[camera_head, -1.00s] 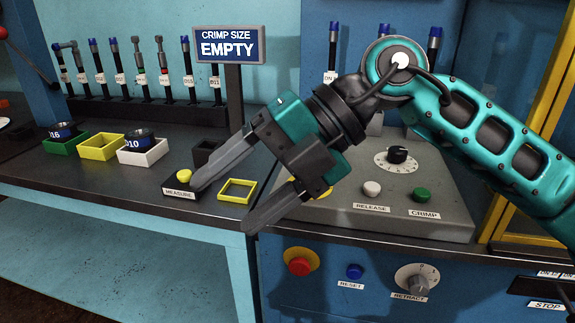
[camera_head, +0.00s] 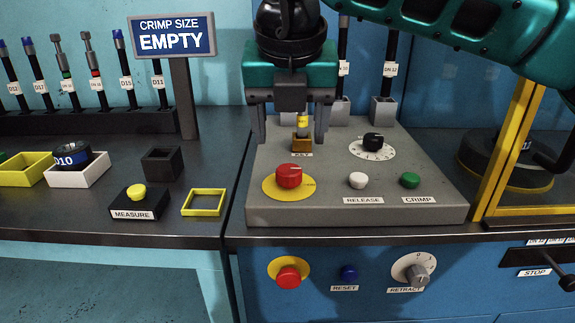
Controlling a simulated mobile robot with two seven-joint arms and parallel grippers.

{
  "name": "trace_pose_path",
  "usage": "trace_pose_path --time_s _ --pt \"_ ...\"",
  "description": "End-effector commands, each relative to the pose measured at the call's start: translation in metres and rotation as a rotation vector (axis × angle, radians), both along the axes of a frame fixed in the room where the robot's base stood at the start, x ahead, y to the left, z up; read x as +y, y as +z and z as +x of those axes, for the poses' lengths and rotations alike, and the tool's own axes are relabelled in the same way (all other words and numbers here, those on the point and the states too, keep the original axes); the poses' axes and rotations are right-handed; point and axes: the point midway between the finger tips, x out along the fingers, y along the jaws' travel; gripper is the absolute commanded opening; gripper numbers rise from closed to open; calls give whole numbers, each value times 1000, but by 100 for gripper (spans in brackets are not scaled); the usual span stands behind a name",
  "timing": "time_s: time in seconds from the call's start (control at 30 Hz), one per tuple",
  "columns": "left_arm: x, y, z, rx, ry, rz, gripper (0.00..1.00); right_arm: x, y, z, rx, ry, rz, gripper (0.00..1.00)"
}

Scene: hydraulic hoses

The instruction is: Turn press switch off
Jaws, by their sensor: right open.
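The press control panel (camera_head: 240,212) is a grey sloped box on the bench. A red knob (camera_head: 288,175) on a round yellow plate sits at its front left. Behind the knob, a brass-coloured key switch (camera_head: 302,143) with a yellow part on top stands above a label reading KEY. My left gripper is not in view.
The panel also carries a black dial (camera_head: 373,142), a white RELEASE button (camera_head: 358,180) and a green CRIMP button (camera_head: 409,180). Below are a red button (camera_head: 288,277), a blue RESET button (camera_head: 348,272) and a RETRACT knob (camera_head: 414,268). A yellow frame (camera_head: 508,145) stands right.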

Motion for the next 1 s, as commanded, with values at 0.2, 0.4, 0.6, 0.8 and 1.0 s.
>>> trace_pose_path --time_s 0.2,0.4,0.6,0.8,1.0 --pt "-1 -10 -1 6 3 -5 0 0 -44 17 4 -1 1 69" --pt "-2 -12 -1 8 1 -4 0 0 -67 27 3 0 1 69" --pt "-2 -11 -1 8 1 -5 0 0 -75 31 0 2 2 69" --pt "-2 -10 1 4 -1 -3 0 0 -75 31 0 3 2 69" --pt "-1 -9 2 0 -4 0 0 1 -74 30 1 2 2 52"
